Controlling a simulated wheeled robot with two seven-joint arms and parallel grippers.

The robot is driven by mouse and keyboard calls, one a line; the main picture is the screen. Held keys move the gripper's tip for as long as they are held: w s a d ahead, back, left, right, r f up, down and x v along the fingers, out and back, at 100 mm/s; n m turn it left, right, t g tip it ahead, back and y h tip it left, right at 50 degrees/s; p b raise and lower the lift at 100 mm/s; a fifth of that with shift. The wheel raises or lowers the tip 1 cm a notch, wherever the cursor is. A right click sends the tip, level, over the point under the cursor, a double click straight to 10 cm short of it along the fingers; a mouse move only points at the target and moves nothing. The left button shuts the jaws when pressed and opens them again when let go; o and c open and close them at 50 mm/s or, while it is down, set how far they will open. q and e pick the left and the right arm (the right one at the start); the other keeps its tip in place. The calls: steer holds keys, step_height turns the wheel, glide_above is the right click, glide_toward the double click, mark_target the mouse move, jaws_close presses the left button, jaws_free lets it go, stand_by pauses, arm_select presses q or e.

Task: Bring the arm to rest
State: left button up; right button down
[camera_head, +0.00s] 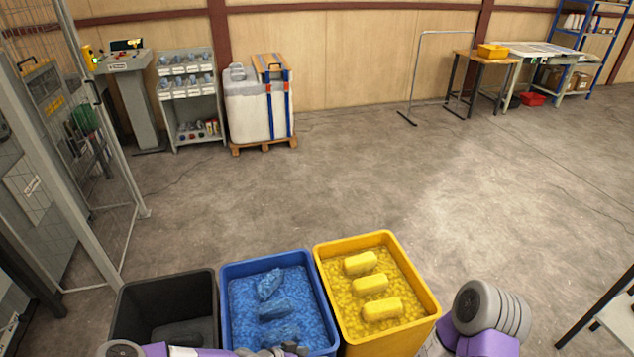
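My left arm comes in low along the bottom edge, in front of the black and blue bins. Its gripper (278,350) is at the near edge of the blue bin (222,290), mostly cut off by the frame, and I cannot tell whether it is open or shut. My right arm shows only as a grey and purple link right of the yellow bin (428,298); its gripper is out of view. The blue bin holds blue filling with blue lumps on top. The yellow bin holds yellow filling with three yellow rounded blocks (370,284).
A mesh fence (100,150) is at the left and a table corner (612,315) at the lower right. The concrete floor (330,180) beyond the bins is clear.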

arm_select(q)
steer(key=s+f+n+g+y+b, duration=0.2)
steer(key=s+f+n+g+b, duration=0.15)
steer(key=s, duration=0.75)
steer(key=s+a+f+n+y+b, duration=0.1)
steer(key=s+a+f+n+y, duration=0.1)
steer(key=s+a+n+y, duration=0.2)
steer(key=s+a, duration=0.3)
steer(key=shift+a+f, duration=0.3)
steer(key=shift+f, duration=0.05)
steer(key=shift+n+g, duration=0.25)
